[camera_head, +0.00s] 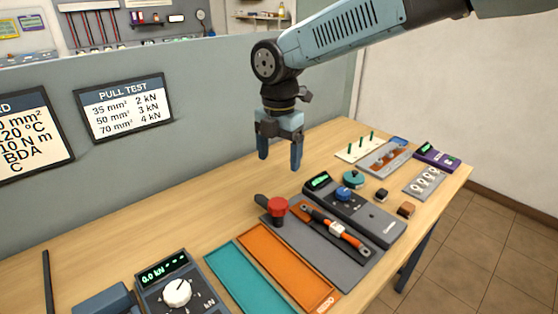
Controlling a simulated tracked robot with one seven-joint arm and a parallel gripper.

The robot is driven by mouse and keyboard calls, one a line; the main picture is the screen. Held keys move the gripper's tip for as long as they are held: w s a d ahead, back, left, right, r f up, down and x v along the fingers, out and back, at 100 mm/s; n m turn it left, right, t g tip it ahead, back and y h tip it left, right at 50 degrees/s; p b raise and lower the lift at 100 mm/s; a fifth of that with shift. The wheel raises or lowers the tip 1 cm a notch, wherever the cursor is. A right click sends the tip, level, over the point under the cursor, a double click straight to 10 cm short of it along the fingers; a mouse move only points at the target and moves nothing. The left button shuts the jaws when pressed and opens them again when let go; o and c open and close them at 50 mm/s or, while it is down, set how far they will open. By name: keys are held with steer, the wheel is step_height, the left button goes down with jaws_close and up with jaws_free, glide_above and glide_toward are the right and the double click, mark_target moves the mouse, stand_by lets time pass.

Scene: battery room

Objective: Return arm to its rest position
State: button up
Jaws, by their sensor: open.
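My gripper (280,163) hangs from the blue-grey arm (340,38) in the upper middle of the head camera view. Its two blue fingers point down and stand apart, with nothing between them. It is above the far part of the wooden bench (210,208), clear of the things on it. The arm reaches in from the upper right, out over the bench.
Below the gripper, a grey fixture (356,265) has a red knob (277,206) and holds an orange-and-black part (335,229). Orange (286,270) and teal (246,279) trays lie left of it. A grey partition (215,110) stands behind the bench.

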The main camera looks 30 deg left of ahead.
stand_by(0.4)
steer(key=w+d+r+m+t+h, duration=0.15)
steer(key=d+r+m, duration=0.25)
steer(key=d+m, duration=0.7)
steer(key=w+d+r+m+t+y, duration=0.1)
steer(key=w+d+r+m, duration=0.35)
steer(key=d, duration=1.15)
steer(key=s+d+m+t, duration=0.1)
steer(key=s+d+m, duration=0.5)
steer(key=d+m, duration=0.3)
steer(key=s+d+m+t, duration=0.2)
steer(key=s+d+m, duration=0.5)
steer(key=d+m, duration=0.3)
steer(key=d, duration=0.4)
